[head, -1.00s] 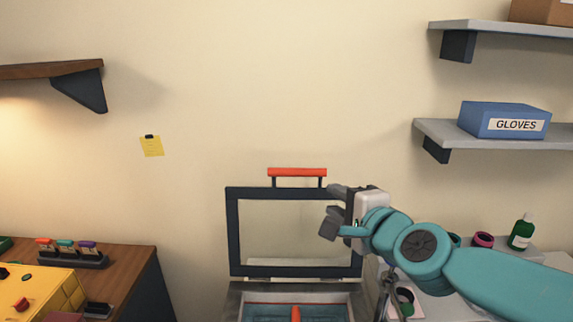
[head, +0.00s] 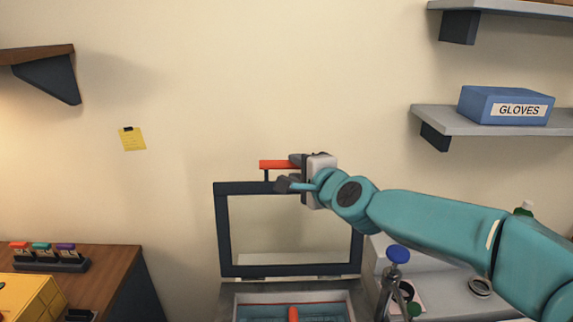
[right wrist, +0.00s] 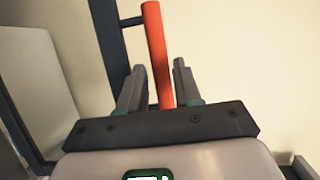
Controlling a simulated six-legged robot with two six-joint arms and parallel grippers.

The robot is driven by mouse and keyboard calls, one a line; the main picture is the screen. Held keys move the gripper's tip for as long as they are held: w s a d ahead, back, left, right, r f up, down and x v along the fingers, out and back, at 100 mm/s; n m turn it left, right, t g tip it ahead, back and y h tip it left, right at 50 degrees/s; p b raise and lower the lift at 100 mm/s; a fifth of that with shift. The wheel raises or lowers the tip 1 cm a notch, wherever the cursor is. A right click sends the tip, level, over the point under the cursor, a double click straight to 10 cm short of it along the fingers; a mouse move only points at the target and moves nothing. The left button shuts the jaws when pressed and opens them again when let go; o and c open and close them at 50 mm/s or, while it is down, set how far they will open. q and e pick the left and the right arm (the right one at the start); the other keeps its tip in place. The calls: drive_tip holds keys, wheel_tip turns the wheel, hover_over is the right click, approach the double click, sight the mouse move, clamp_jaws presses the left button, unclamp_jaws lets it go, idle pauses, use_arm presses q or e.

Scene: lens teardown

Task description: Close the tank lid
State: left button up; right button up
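The tank lid (head: 222,232) stands upright and open, a dark frame with a clear pane, hinged at the back of the tank (head: 256,298). A red handle (head: 275,165) runs along the lid's top edge. My right gripper (head: 288,172) is at the right part of the handle. In the right wrist view the red handle (right wrist: 155,45) passes between the two open fingers of the gripper (right wrist: 158,85), with a gap visible on the right side. The handle's right end is hidden by the gripper in the head view. My left gripper is not in view.
A blue gloves box (head: 500,104) sits on a grey wall shelf (head: 470,122) at right. A blue-topped knob (head: 397,255) stands right of the tank. A wooden bench (head: 105,262) with a rack of coloured items (head: 45,262) is at left.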

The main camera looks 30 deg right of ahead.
sight(293, 167)
drive_tip(key=w, duration=0.3)
drive_tip(key=w+f, duration=0.1)
drive_tip(key=shift+w+d, duration=0.25)
drive_tip(key=shift+w, duration=0.1)
drive_tip(key=shift+w+a, duration=0.15)
drive_tip(key=shift+w, duration=0.35)
drive_tip(key=shift+s+d, duration=0.1)
drive_tip(key=shift+d, duration=0.1)
drive_tip(key=shift+f, duration=0.1)
drive_tip(key=shift+a, duration=0.1)
clamp_jaws()
